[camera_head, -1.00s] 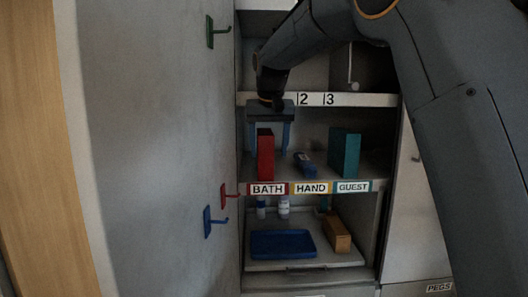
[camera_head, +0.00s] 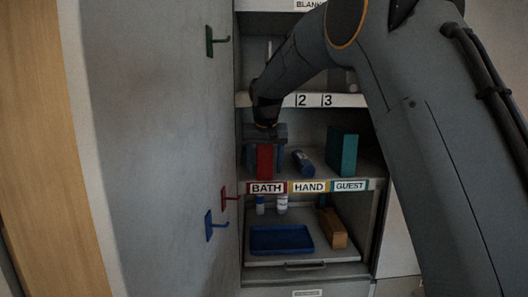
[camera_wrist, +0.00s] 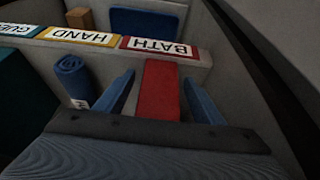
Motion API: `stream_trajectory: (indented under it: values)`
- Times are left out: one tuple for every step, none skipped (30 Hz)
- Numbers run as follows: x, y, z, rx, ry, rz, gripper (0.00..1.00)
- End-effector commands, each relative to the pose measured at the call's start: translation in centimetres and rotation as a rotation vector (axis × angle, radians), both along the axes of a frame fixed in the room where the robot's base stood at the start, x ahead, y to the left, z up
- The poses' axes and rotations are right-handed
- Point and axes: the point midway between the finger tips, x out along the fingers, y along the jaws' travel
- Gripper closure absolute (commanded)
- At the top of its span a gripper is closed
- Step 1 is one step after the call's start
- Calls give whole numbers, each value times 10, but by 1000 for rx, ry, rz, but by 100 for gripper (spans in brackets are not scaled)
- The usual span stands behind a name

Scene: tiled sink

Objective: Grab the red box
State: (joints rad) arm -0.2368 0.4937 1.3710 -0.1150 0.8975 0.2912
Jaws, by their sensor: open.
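The red box (camera_head: 265,161) stands upright on the middle shelf, behind the BATH label. It also shows in the wrist view (camera_wrist: 160,90), between the two blue fingers of my gripper (camera_wrist: 163,92). In the head view my gripper (camera_head: 265,158) is at the box from above, with the fingers spread on its left and right sides. My gripper is open. In the wrist view a gap shows between the box and the right finger; the left finger is also apart from the box.
A rolled blue towel (camera_head: 303,162) and a teal box (camera_head: 342,152) stand to the right on the same shelf. The numbered shelf edge (camera_head: 315,100) is above. Below are a blue tray (camera_head: 281,240) and an orange-brown box (camera_head: 333,228). The cabinet's left wall is close.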

Motion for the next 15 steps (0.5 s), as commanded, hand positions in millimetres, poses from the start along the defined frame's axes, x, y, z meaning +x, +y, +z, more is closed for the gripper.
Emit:
stream_trajectory:
  values:
    - [0,0,0,0,0,0,38]
    - [0,0,0,0,0,0,39]
    - [0,0,0,0,0,-1,46]
    - [0,0,0,0,0,-1,51]
    - [0,0,0,0,0,-1,56]
    - [0,0,0,0,0,-1,63]
    - [0,0,0,0,0,-1,68]
    - [0,-1,0,0,0,-1,73]
    - [0,-1,0,0,0,-1,80]
    - [0,-1,0,0,0,-1,85]
    - [0,-1,0,0,0,-1,90]
    - [1,0,1,0,-2,-1,92]
    - [1,0,1,0,-2,-1,92]
    - [0,0,1,0,-2,-1,92]
    - [0,0,1,0,-2,-1,92]
